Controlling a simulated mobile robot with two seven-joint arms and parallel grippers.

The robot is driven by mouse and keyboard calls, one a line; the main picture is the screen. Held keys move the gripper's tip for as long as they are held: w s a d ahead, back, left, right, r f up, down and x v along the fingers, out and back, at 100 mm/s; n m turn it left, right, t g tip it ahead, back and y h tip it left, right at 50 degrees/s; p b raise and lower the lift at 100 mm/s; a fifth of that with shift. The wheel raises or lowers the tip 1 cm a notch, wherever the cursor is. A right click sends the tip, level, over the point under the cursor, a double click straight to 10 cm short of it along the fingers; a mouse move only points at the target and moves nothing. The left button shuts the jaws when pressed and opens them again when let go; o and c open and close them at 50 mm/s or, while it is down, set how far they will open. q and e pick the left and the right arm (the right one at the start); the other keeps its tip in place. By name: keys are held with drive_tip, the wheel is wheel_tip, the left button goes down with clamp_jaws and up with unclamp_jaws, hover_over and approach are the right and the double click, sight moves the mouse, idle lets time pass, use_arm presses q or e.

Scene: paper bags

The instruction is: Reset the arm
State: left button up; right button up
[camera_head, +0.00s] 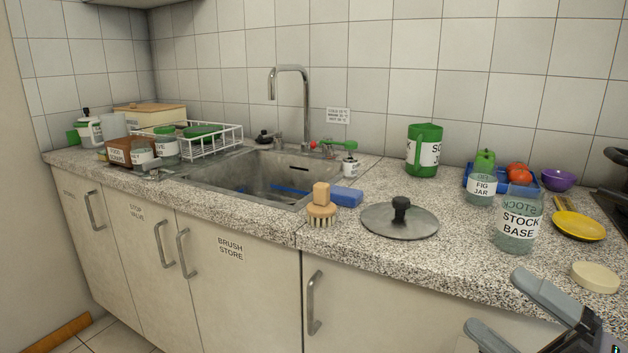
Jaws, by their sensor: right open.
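My right gripper (512,306) shows at the bottom right corner, with its two grey fingers spread apart and nothing between them. It is in front of the counter's front edge, below the stock base jar (517,225) and left of a round cream disc (595,277). Only the fingers and part of the dark gripper body show; the rest of the arm is out of frame. My left gripper is not in the view.
A sink (265,178) and dish rack (222,140) are left. Counter front right of the lid is clear.

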wheel_tip(320, 180, down, 22)
drive_tip(key=d+r+m+h, duration=0.1)
drive_tip(key=d+m+h, duration=0.1)
drive_tip(key=m+h, duration=1.45)
drive_tip(key=s+a+f+m+g+y, duration=0.25)
drive_tip(key=s+a+f+m, duration=0.2)
drive_tip(key=f, duration=0.25)
drive_tip(key=s+a+f+m+g+y, duration=0.2)
drive_tip(key=s+a+f+m+g, duration=0.25)
drive_tip(key=f, duration=0.35)
wheel_tip(320, 180, up, 13)
drive_tip(key=d+t+p, duration=0.1)
drive_tip(key=d+p, duration=0.1)
drive_tip(key=p, duration=1.3)
drive_tip(key=shift+s+d+r+n, duration=0.2)
drive_tip(key=shift+s+d+n, duration=0.15)
drive_tip(key=shift+s+n, duration=0.1)
